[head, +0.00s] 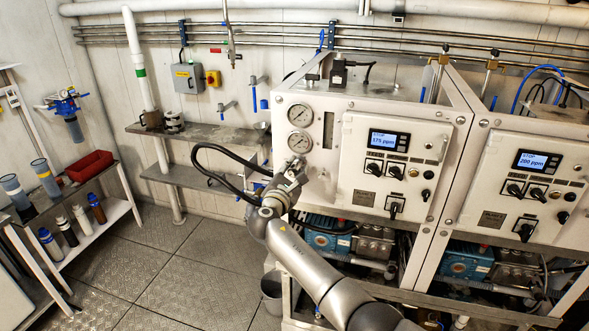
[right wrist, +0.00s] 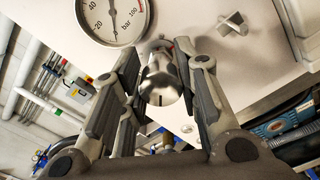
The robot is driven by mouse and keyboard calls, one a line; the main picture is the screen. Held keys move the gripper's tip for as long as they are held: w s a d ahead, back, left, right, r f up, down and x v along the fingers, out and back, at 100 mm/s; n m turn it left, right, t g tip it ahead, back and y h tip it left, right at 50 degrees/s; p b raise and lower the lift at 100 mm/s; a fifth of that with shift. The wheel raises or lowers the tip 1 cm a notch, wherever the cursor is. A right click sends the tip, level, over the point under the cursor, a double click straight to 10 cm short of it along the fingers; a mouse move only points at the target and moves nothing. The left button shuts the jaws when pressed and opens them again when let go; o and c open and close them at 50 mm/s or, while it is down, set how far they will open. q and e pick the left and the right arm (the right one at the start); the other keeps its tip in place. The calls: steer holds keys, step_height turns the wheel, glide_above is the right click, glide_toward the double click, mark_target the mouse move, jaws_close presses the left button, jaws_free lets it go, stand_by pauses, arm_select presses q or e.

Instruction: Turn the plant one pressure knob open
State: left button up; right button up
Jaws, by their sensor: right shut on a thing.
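The left white watermaker cabinet (head: 345,190) has two round gauges on its left side, an upper gauge (head: 299,114) and a lower gauge (head: 300,141). My right gripper (head: 297,165) is at the panel just below the lower gauge. In the right wrist view, a rounded metal pressure knob (right wrist: 162,82) sits between the two fingers of my right gripper (right wrist: 160,62), which are shut on it. The bar gauge (right wrist: 112,16) is just above it there. In the head view the gripper hides the knob. My left gripper is out of view.
A small grey handle (right wrist: 232,25) stands on the panel to the right. A display panel (head: 389,140) with several switches is farther right, and a second cabinet (head: 520,180) stands beside it. Black hoses (head: 222,160) loop left of my gripper. The floor at left is clear.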

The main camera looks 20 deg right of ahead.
stand_by(0.4)
steer(key=o, duration=1)
steer(key=shift+a, duration=0.1)
steer(key=v, duration=1.2)
steer(key=shift+w+f, duration=0.1)
